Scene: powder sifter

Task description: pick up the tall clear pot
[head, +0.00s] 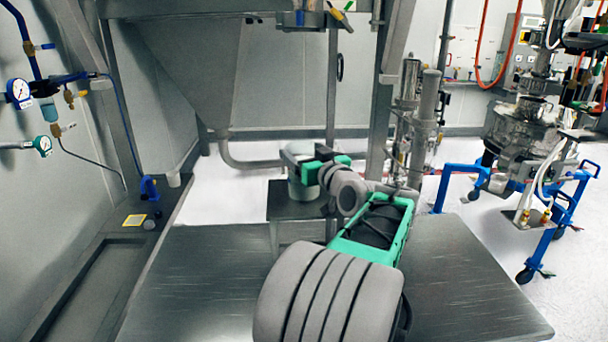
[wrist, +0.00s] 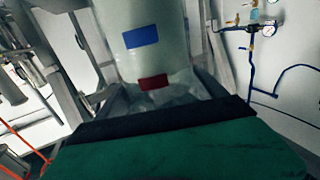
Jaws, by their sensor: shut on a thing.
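The tall clear pot (head: 302,190) shows in the head view as a pale, see-through cylinder at the small dark stand. My gripper (head: 303,168) is shut on it, and my arm comes in from the front right and hides part of its side. In the wrist view the pot (wrist: 160,60) fills the upper middle, close in front of my gripper, with a blue patch and a red patch on its wall. Its top is cut off there. I cannot tell whether its base touches the stand.
The small dark stand (head: 285,212) is behind the broad metal table (head: 205,270). A big grey hopper (head: 185,65) hangs above to the left, with a steel post (head: 381,95) close on the right. Wall gauges (head: 20,93) are at the left. A blue wheeled frame (head: 462,178) is at the right.

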